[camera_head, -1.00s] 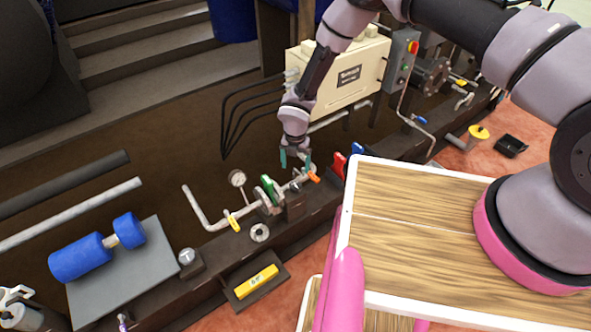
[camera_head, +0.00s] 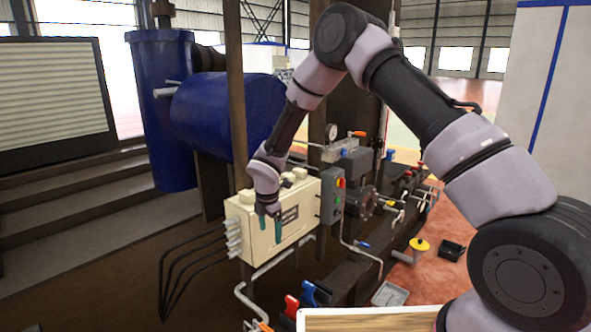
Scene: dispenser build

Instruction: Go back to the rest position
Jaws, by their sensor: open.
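My gripper (camera_head: 269,229) is open, with its two teal fingertips pointing down and apart. Nothing shows between the fingers. It hangs in front of the cream control box (camera_head: 293,240), overlapping its face in the head view. I cannot tell how far it is from the box. My arm arches from the lower right up and over to the left, then down to the gripper.
Blue tanks (camera_head: 230,118) and a brown post (camera_head: 240,110) stand behind. Red (camera_head: 291,306) and blue (camera_head: 308,293) handles, pipes and a yellow knob (camera_head: 419,244) lie lower. Open floor shows at left.

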